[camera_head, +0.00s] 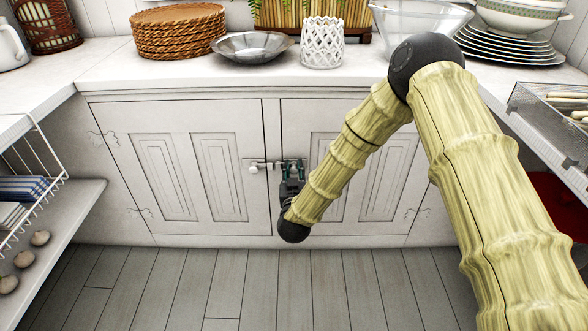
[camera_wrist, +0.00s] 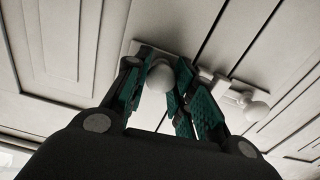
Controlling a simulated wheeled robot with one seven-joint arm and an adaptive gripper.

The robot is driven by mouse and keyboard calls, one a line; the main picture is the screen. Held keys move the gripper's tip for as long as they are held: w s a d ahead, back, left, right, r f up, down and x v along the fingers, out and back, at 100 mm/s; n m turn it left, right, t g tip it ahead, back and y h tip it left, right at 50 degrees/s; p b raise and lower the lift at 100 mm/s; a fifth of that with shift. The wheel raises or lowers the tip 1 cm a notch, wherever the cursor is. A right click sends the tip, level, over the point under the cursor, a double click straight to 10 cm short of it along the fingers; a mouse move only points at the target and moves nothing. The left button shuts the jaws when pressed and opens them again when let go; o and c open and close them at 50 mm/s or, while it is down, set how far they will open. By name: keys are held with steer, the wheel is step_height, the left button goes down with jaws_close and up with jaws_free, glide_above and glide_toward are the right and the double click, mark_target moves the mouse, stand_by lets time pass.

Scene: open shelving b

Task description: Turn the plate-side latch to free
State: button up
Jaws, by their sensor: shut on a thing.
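Two white latches sit at the seam between the cabinet doors. The plate-side latch is on the right door, and my gripper mostly hides it in the head view. In the wrist view its round white knob (camera_wrist: 160,77) lies between my fingers. My gripper (camera_head: 292,168) is shut on this knob, with dark green finger pads on both sides of it. The other latch's knob (camera_head: 254,169) is free on the left door, just left of my gripper; it also shows at the right of the wrist view (camera_wrist: 256,110). I cannot tell how far the held latch is turned.
The left door (camera_head: 160,205) and right door (camera_head: 385,200) look closed. Above, the counter (camera_head: 375,72) bears a metal bowl (camera_head: 252,46), a white lattice holder (camera_head: 322,43) and stacked plates (camera_head: 510,48). A wire rack (camera_head: 38,165) stands left. The floor (camera_head: 200,285) ahead is clear.

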steer(key=m+p, duration=0.2)
steer(key=m, duration=0.1)
steer(key=shift+d+r+m, duration=0.1)
steer(key=shift+m, duration=0.2)
steer(key=m+p, duration=0.1)
steer(key=m, duration=0.3)
steer(key=shift+d+m+p, duration=0.1)
steer(key=shift+m+p, duration=0.2)
steer(key=shift+p, duration=0.1)
steer(key=m+p, duration=0.1)
steer(key=m, duration=0.3)
steer(key=shift+f, duration=0.2)
steer(key=shift+m, duration=1.9)
steer(key=o, duration=0.8)
steer(key=shift+c, duration=0.2)
steer(key=s, duration=1.2)
steer(key=shift+f, duration=0.1)
